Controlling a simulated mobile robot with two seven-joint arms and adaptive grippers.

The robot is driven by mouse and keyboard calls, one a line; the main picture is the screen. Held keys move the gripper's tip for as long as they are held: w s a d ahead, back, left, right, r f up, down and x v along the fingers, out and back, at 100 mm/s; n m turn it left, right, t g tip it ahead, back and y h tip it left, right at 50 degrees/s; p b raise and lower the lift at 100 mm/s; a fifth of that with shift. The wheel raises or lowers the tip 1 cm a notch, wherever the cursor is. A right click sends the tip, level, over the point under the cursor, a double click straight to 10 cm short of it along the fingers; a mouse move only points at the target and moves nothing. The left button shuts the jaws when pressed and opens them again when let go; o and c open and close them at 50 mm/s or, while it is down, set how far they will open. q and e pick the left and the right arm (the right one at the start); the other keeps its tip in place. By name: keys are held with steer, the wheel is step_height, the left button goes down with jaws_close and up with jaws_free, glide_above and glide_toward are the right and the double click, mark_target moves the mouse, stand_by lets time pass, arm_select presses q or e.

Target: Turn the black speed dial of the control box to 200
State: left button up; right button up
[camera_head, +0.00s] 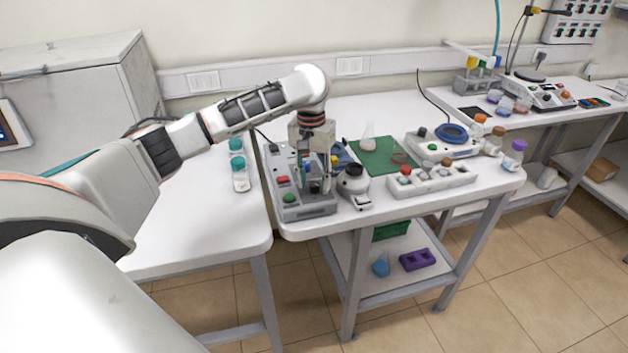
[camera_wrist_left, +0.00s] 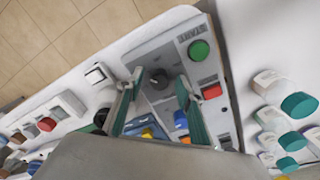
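The grey control box (camera_head: 305,208) stands at the left end of the middle table. In the left wrist view its panel (camera_wrist_left: 150,57) shows a green button (camera_wrist_left: 198,50) marked START and a red button (camera_wrist_left: 211,91). In the head view my left gripper (camera_head: 316,180) points down over the box and hides the dial. The dial's setting is not readable. My right gripper is not in view.
Right of the box are a small round device (camera_head: 353,184), a green mat (camera_head: 385,157) with a flask (camera_head: 368,136), a white rack (camera_head: 432,181) and a hotplate-like device (camera_head: 442,145). Teal-capped containers (camera_head: 237,162) stand on the left table.

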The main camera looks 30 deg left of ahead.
arm_select(q)
jaws_close()
steer(key=shift+m, duration=0.4)
steer(key=m, duration=0.4)
steer(key=shift+m, duration=0.4)
steer(key=m, duration=1.1)
steer(key=shift+m, duration=0.4)
steer(key=m, duration=0.6)
steer(key=shift+w+y, duration=0.15)
steer(key=shift+y, duration=0.15)
steer(key=shift+m, duration=0.4)
